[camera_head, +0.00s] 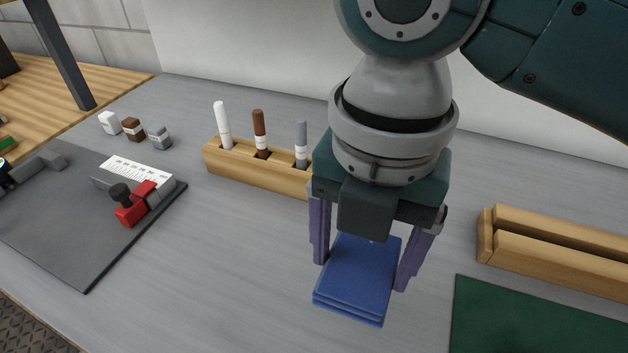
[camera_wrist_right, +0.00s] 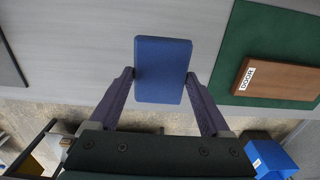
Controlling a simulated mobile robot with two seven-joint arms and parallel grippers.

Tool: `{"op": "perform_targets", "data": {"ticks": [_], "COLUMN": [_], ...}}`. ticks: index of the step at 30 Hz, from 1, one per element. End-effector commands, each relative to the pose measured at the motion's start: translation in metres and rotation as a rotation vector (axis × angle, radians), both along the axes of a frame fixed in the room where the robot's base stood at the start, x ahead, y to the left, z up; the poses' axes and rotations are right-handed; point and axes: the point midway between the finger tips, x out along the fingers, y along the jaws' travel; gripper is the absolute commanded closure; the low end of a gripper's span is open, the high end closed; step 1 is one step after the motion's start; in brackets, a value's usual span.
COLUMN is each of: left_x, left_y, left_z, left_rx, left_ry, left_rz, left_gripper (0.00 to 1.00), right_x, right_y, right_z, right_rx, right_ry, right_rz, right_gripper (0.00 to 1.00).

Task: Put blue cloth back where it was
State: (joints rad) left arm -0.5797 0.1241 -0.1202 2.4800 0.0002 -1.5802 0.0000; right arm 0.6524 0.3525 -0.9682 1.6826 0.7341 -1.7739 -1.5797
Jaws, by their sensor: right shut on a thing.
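The blue cloth (camera_head: 357,277) is a folded, layered blue block between the fingers of my right gripper (camera_head: 362,270). In the right wrist view the cloth (camera_wrist_right: 162,70) sits between the two purple fingertips of the right gripper (camera_wrist_right: 162,82). The right gripper is shut on it, pointing down over the grey table. Whether the cloth touches the table or hangs just above it, I cannot tell. My left gripper is not in view.
A wooden holder (camera_head: 260,172) with upright markers stands behind the gripper. A slotted wooden block (camera_head: 560,262) and green mat (camera_head: 530,325) lie at right. A dark mat (camera_head: 75,235) with a red clamp (camera_head: 135,205) lies at left. A labelled brown board (camera_wrist_right: 280,79) lies on the green mat.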

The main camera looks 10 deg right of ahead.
Motion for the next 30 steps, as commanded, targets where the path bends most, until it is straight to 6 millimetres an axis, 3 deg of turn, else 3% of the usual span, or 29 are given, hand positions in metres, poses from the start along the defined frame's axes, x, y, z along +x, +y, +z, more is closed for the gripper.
{"op": "perform_targets", "data": {"ticks": [1,4,17,30], "left_x": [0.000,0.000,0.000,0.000], "left_y": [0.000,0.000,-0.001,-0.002], "left_z": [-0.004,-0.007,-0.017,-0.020], "left_rx": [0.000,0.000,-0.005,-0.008], "left_ry": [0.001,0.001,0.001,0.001], "left_rz": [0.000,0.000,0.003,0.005], "left_gripper": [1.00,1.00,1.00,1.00], "right_x": [-0.002,-0.001,0.000,0.000], "right_y": [0.000,0.000,0.000,0.000], "right_z": [-0.017,-0.040,-0.093,-0.102], "right_rx": [-0.002,-0.001,0.000,0.000], "right_ry": [0.005,0.003,0.001,-0.001], "right_rz": [-0.002,-0.001,-0.001,0.001], "right_gripper": [0.63,0.63,0.63,0.63]}}
